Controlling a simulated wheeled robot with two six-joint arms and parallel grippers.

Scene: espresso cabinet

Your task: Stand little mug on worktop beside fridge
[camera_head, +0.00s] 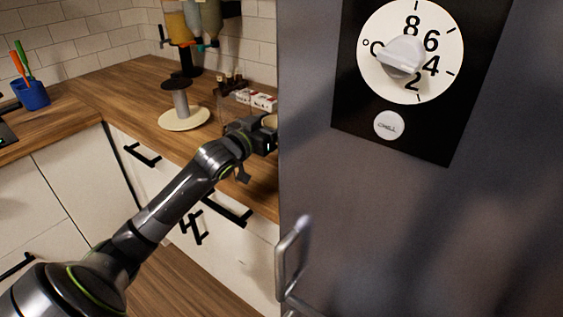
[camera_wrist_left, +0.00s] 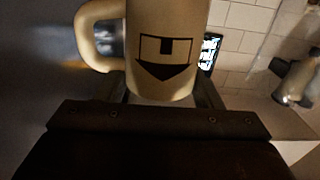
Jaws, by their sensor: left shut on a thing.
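The little mug (camera_wrist_left: 165,75) is cream with a dark printed face and a handle on the left in the left wrist view. My left gripper (camera_wrist_left: 160,98) is shut on it. In the head view my left gripper (camera_head: 262,132) is by the fridge's left edge, over the wooden worktop (camera_head: 150,85). Only a small part of the mug (camera_head: 270,121) shows there, the rest hidden by the fridge and gripper. I cannot tell whether the mug touches the worktop. The grey fridge (camera_head: 420,220) fills the right side. My right gripper is not in view.
A paper-towel-like holder with a round cream base (camera_head: 184,118) stands on the worktop left of my gripper. A dispenser (camera_head: 190,30) is at the back, a blue utensil cup (camera_head: 32,95) far left. The fridge handle (camera_head: 290,258) sticks out.

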